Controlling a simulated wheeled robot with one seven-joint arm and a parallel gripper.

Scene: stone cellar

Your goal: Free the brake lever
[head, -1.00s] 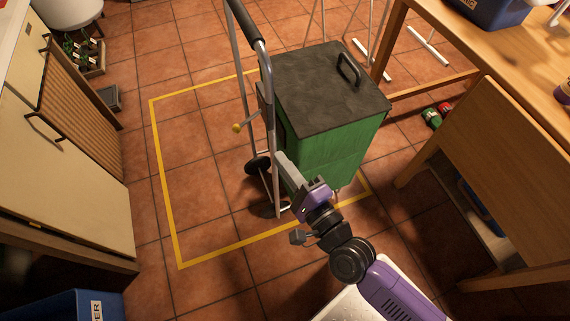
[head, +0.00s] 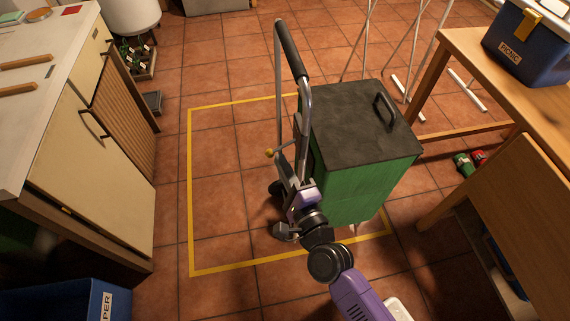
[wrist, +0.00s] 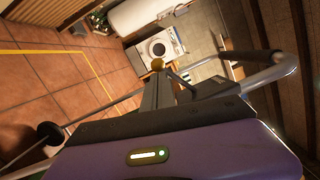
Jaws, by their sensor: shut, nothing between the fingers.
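The brake lever is a thin rod ending in a yellow knob (head: 269,153), on the left side of the hand truck (head: 302,90). In the wrist view the knob (wrist: 157,64) shows just beyond the fingertips, with the lever's rod (wrist: 182,79) running right from it. My gripper (wrist: 157,84) is shut and empty, its tips pointing at the knob. In the head view my gripper (head: 282,166) is close to the lever, below and right of the knob. I cannot tell whether the fingertips touch it.
A green bin with a dark lid (head: 360,120) stands on the hand truck, inside a yellow floor outline (head: 190,200). A wooden table (head: 470,60) stands at right, a cabinet (head: 85,150) at left. The tiles left of the hand truck are clear.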

